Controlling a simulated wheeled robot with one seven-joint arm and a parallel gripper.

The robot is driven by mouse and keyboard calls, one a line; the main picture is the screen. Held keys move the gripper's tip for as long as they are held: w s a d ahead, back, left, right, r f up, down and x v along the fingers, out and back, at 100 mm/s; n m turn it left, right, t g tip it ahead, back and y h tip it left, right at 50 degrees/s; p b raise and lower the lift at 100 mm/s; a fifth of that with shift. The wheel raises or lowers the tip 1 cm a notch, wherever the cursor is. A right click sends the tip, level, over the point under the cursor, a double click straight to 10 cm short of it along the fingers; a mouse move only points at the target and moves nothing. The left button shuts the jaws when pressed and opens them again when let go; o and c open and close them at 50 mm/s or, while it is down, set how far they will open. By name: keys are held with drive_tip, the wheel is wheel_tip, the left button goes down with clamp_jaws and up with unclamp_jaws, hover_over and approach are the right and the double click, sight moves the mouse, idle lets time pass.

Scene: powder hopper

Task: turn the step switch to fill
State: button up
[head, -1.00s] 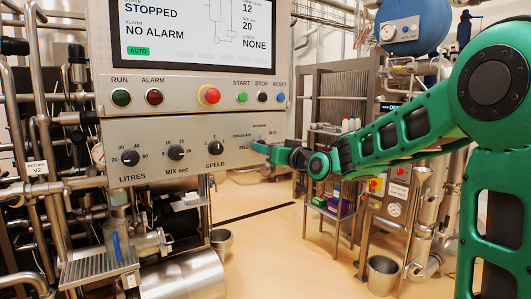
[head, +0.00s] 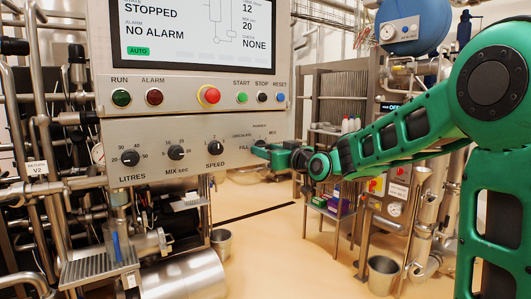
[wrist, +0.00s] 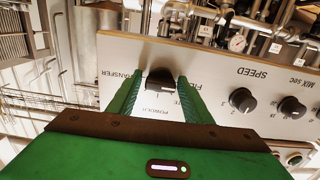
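The step switch is a dark knob (wrist: 160,82) on the pale control panel. In the wrist view, which shows the panel upside down, it sits between my two green fingertips. My gripper (wrist: 158,82) is open, with one finger on each side of the knob and what look like narrow gaps. Labels around the knob include TRANSFER, POWDER and a partly covered FILL. The knob's pointer direction is not clear.
The SPEED (head: 215,148), MIX sec (head: 176,152) and LITRES (head: 130,158) knobs lie to the left on the same panel. Above are push buttons, a red stop button (head: 209,95) and a screen (head: 207,35) reading STOPPED, NO ALARM.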

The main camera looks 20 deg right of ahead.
drive_tip(key=shift+o, duration=0.5)
drive_tip(key=shift+r, duration=0.1)
drive_tip(key=v, duration=1)
drive_tip(key=shift+s, duration=0.3)
drive_tip(key=shift+d, duration=0.1)
